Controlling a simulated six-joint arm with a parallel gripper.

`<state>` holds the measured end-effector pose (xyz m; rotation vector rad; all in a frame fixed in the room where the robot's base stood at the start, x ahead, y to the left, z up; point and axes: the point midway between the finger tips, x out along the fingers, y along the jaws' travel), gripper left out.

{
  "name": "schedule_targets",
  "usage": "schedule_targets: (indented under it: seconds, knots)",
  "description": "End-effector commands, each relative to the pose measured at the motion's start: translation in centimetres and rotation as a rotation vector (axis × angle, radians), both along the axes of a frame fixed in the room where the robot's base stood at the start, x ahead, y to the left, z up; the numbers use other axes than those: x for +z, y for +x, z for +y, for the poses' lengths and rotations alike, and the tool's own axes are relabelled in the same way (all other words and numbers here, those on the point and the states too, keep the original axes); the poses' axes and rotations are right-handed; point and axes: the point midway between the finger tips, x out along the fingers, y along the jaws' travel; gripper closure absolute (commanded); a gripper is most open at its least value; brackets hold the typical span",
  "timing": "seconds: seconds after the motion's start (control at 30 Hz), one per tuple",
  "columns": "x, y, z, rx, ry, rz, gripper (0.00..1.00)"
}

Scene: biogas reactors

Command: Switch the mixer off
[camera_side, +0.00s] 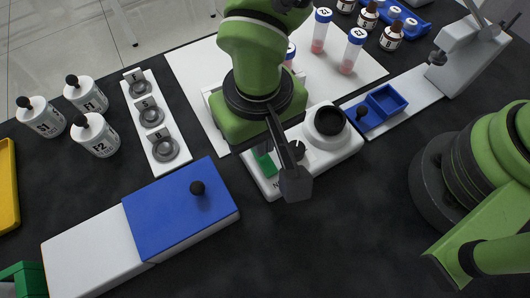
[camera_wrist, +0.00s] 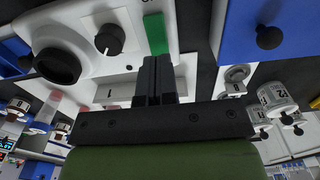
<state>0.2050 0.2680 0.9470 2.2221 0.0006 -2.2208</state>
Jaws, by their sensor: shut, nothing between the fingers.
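The mixer (camera_side: 341,150) is a white unit with a black round cup (camera_side: 328,122), a dark knob (camera_side: 299,148) and a green rocker switch (camera_side: 265,163). In the wrist view, the switch (camera_wrist: 155,33), knob (camera_wrist: 110,39) and cup (camera_wrist: 57,63) all show. My gripper (camera_wrist: 153,62) is shut and empty. Its fingertips overlap the lower end of the green switch in the wrist view; I cannot tell whether they touch it. In the side view my wrist hides the fingertips and part of the switch. I cannot tell which way the rocker is tilted.
A blue-and-white box (camera_side: 178,215) with a black knob stands left of the mixer. A white strip with round holders (camera_side: 157,125) and several labelled bottles (camera_side: 95,135) stand further left. A blue tray (camera_side: 385,103) is at right, capped tubes (camera_side: 353,50) behind. Dark bench in front is clear.

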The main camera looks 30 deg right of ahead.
Motion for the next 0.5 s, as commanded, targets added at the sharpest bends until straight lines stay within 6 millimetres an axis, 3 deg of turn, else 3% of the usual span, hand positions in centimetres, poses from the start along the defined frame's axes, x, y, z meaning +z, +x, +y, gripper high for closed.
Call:
schedule_targets:
  seconds: [0.5]
  knots:
    - [-0.80,-0.02,-0.01,0.000,0.000,0.001,1.00]
